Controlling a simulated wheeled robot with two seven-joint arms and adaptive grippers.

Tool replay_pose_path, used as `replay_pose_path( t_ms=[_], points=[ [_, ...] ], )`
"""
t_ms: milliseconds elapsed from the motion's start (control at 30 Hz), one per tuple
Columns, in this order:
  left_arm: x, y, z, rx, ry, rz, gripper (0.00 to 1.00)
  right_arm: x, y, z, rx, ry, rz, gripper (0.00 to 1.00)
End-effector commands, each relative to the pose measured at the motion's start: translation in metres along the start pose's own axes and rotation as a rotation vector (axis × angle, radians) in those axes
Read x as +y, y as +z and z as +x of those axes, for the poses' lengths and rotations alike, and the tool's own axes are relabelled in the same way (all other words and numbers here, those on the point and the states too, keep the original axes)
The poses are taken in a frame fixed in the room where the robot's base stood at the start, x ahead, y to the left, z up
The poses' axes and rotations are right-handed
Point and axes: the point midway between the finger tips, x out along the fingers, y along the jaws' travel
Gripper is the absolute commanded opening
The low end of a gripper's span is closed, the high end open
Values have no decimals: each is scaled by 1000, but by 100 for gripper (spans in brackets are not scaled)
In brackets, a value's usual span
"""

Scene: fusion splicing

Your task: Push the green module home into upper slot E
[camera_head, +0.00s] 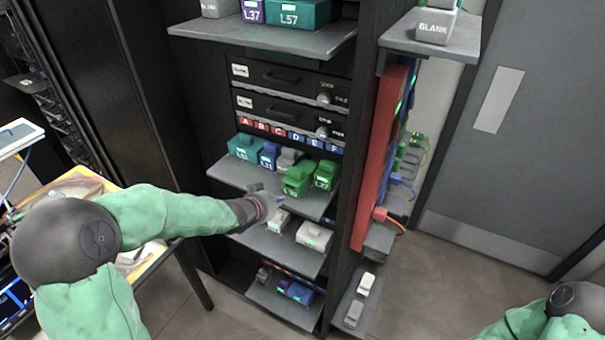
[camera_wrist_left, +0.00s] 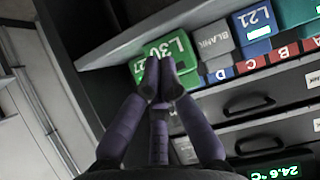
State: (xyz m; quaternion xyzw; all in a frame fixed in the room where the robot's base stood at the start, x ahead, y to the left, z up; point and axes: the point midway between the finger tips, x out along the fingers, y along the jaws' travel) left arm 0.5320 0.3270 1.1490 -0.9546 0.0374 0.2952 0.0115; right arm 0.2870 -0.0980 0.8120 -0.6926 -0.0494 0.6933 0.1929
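A green module (camera_head: 297,180) sits on the rack's middle shelf, below the lettered strip, and sticks out further than the green module L27 (camera_head: 326,175) to its right. In the left wrist view, turned upside down, a green module marked L30 (camera_wrist_left: 165,52) is straight ahead of my fingers. My left gripper (camera_head: 278,200) is in front of the shelf edge. In the wrist view its fingers (camera_wrist_left: 163,78) are together at the tips, with nothing seen between them, overlapping the green face; contact cannot be told. Slot E's opening is hidden. My right gripper is out of view.
A grey blank (camera_head: 288,159), a blue module (camera_head: 268,156) and a teal module (camera_head: 243,147) stand to the left on the same shelf (camera_head: 235,178). Light modules (camera_head: 314,236) sit on the shelf below. A red panel (camera_head: 378,160) stands upright to the right.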

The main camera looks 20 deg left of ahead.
Motion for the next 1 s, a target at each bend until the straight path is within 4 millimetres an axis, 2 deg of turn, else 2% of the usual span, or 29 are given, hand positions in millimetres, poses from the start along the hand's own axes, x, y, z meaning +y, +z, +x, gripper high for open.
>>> replay_pose_path(
  t_ms=[1000],
  points=[
    [0,-29,44,0,1,1,0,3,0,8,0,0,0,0]
  ],
)
